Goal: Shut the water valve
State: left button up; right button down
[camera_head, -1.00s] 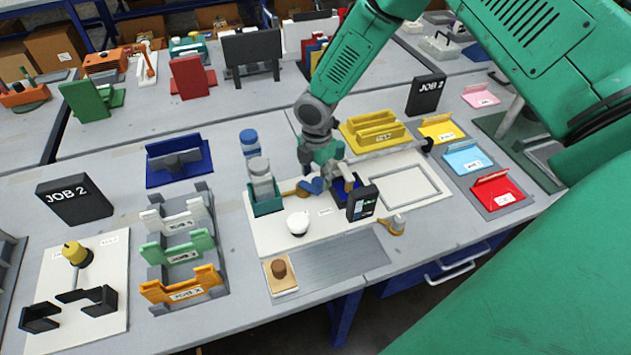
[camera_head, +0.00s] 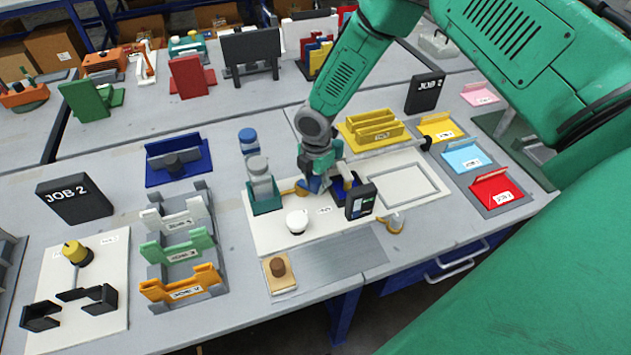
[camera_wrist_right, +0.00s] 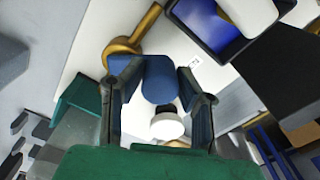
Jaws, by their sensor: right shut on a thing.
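The water valve has a brass body (camera_head: 290,191) and a blue handle (camera_head: 311,185), and sits on the white board in the head view. In the right wrist view, the brass body (camera_wrist_right: 122,55) is at the upper left and the blue handle (camera_wrist_right: 160,78) is between the two fingers. My right gripper (camera_head: 317,172) comes down over the valve and is shut on the blue handle; it also shows in the wrist view (camera_wrist_right: 157,92). The gripper partly hides the valve, so the handle's exact angle is unclear. My left gripper is not in view.
A teal holder (camera_head: 265,205) with a grey-topped bottle stands left of the valve. A white round object (camera_head: 297,221) is in front, and a dark device with a screen (camera_head: 360,201) is to the right. A yellow rack (camera_head: 374,130) stands behind.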

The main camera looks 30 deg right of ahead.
jog(key=shift+a+m, duration=0.1)
jog(key=shift+m, duration=0.2)
jog(key=m, duration=0.2)
jog(key=a+m, duration=0.1)
jog(key=shift+a+m, duration=0.2)
jog(key=shift+m, duration=0.2)
jog(key=m, duration=0.1)
jog(key=a+m+b, duration=0.1)
jog(key=m, duration=0.1)
jog(key=shift+a+m, duration=0.15)
jog(key=shift+m, duration=0.15)
jog(key=m, duration=0.1)
jog(key=a+m, duration=0.1)
jog(key=m, duration=0.1)
jog(key=w+m, duration=0.1)
jog(key=shift+a+m+b, duration=0.3)
jog(key=shift+b, duration=0.05)
jog(key=shift+w+a+r+m+b, duration=0.1)
jog(key=shift+w+a+m+b, duration=0.15)
jog(key=shift+m, duration=0.7)
jog(key=shift+w+a+m+b, duration=0.1)
jog(key=shift+w+a+m, duration=0.15)
jog(key=shift+m, duration=0.7)
jog(key=c, duration=1.2)
grip_release()
